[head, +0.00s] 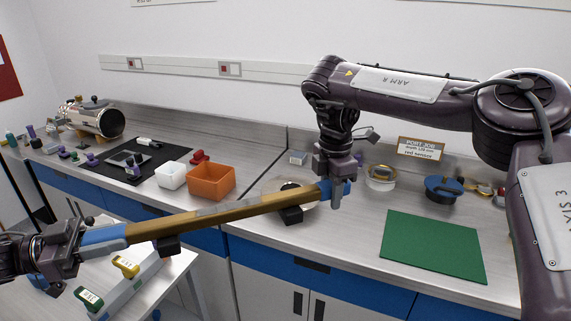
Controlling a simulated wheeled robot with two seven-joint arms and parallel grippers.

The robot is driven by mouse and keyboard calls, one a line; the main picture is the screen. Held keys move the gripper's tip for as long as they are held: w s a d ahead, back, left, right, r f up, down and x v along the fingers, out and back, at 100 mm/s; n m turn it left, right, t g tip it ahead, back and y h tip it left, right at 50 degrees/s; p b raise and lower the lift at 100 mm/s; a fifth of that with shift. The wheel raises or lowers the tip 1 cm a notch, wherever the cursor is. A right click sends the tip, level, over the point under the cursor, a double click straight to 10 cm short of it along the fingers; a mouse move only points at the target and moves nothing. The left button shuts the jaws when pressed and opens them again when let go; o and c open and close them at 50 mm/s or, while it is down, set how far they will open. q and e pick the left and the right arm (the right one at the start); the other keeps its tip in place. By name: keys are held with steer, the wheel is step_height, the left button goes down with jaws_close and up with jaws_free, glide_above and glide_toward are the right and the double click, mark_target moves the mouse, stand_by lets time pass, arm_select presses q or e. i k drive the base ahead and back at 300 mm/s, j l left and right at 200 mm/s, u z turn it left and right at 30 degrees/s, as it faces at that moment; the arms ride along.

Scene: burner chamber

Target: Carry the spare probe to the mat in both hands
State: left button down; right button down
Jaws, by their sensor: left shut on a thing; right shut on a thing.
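The spare probe (215,216) is a long bar with a gold-brown middle and blue ends. It hangs in the air across the front of the bench, its left end lower in the picture than its right. My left gripper (78,246) is shut on the blue left end, in front of the bench. My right gripper (337,188) is shut on the blue right end, above the bench top. The fingers partly hide both ends. The green mat (433,246) lies flat and bare on the bench, to the right of my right gripper.
An orange bin (211,182) and a white bin (171,176) stand behind the probe. A black mat (120,166) with small items lies further left. A blue-lidded round thing (443,188) stands behind the green mat. A small white table (178,268) is below the probe.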

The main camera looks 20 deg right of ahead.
mark_target(431, 241)
steer(key=l, duration=1.5)
steer(key=k+l, duration=0.1)
steer(key=l, duration=1.4)
